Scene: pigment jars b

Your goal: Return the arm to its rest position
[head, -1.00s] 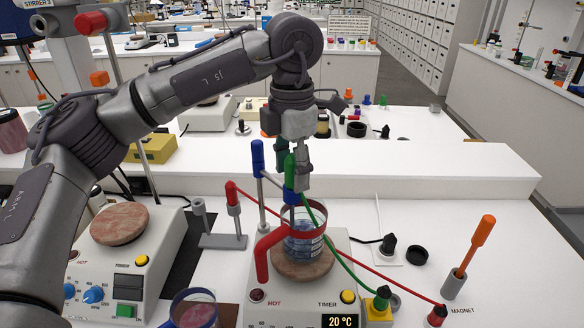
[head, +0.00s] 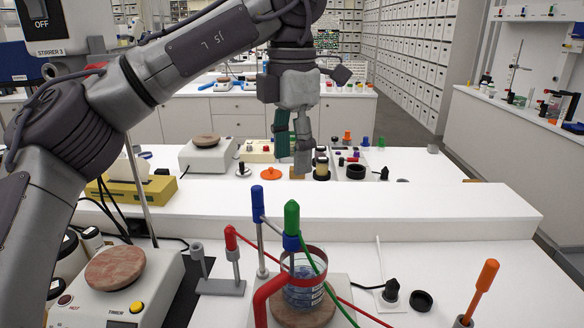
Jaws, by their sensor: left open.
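My left arm comes in from the left and reaches over the bench. Its gripper (head: 293,158) hangs pointing down, open and empty, above the raised white ledge and behind the beaker. A glass beaker (head: 303,292) with blue contents stands on the round plate of a hotplate, with a red clamp around it. A green-handled probe (head: 292,219) stands upright at the beaker, apart from the gripper. My right gripper is not in view.
A blue-topped rod (head: 257,205) and a red-handled stand (head: 230,239) rise left of the beaker. A second hotplate (head: 115,268) is at left, an orange-handled tool (head: 486,275) at right. The raised ledge (head: 420,203) is clear. Red and green leads cross the bench.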

